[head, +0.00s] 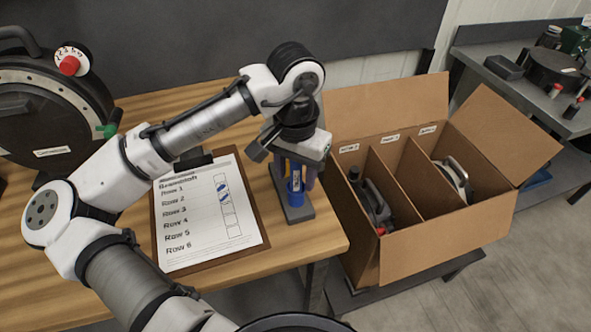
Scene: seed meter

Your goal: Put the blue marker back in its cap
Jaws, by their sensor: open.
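The blue marker (297,177), with a pale label on its barrel, stands upright over a dark grey stand (300,213) near the right edge of the wooden table. A wider blue piece at its lower end, which looks like its cap (295,198), sits on the stand. The marker's lower end appears to be in this cap, but how deep I cannot tell. My gripper (297,168) is open, pointing down directly above and around the marker's upper part. The gripper body hides the marker's top. Whether the fingers touch the marker is not clear.
A clipboard (157,235) with a row list lies left of the stand. A large round black device (45,115) stands at the left. An open cardboard box (440,235) with dividers and tools stands to the right, beyond the table edge. A grey bench is behind it.

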